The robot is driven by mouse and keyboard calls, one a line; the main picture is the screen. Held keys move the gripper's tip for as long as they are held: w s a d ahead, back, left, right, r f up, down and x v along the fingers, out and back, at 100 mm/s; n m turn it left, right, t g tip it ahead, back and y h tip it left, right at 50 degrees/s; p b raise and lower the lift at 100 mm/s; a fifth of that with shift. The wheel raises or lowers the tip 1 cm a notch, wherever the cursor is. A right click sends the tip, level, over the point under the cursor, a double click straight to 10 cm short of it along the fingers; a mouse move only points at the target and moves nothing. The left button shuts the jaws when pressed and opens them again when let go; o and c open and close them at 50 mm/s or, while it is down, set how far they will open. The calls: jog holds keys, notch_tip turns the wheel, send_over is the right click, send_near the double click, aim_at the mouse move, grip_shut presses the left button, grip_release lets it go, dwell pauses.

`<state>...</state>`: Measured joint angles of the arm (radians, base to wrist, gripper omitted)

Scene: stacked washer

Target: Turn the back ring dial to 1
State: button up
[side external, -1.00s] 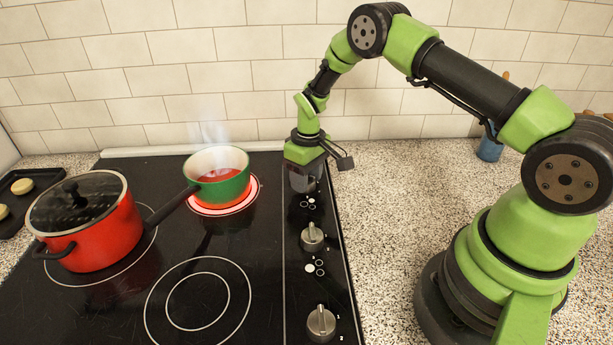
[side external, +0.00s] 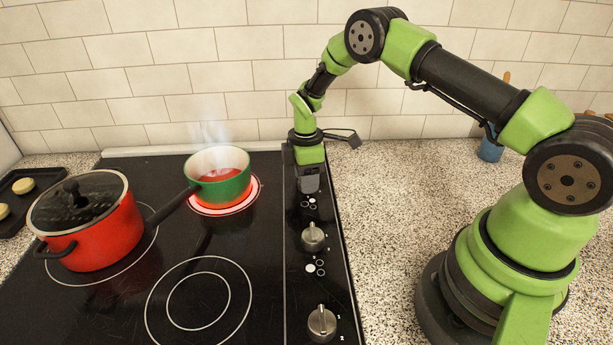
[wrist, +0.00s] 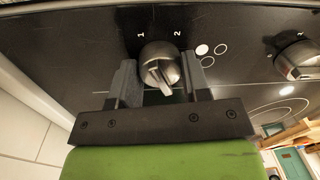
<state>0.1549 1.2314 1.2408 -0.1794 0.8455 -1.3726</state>
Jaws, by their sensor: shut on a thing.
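The back ring dial (wrist: 156,58) is a round metal knob with a raised ridge on the black cooktop panel. The printed 1 (wrist: 140,35) and 2 (wrist: 178,33) are beyond it in the wrist view. The ridge is tilted slightly; I cannot tell which end is its pointer. My gripper (wrist: 160,72) has one finger on each side of the dial and is shut on it. In the side view my gripper (side external: 309,184) points down at the back of the panel and hides this dial. The back ring (side external: 256,190) glows red under a green pot (side external: 225,191).
The green pot steams close to the left of my gripper. A red lidded pot (side external: 97,232) stands at the left. A middle dial (side external: 312,236) and a front dial (side external: 321,322) are on the same panel. The tiled wall (side external: 230,75) is behind; speckled counter (side external: 390,220) to the right is clear.

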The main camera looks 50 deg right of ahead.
jog(key=shift+n, duration=0.7)
jog(key=o, duration=0.9)
jog(key=shift+o, duration=0.2)
notch_tip(320, 180, up, 10)
jog(key=shift+w+d, duration=0.15)
jog(key=shift+w, duration=0.1)
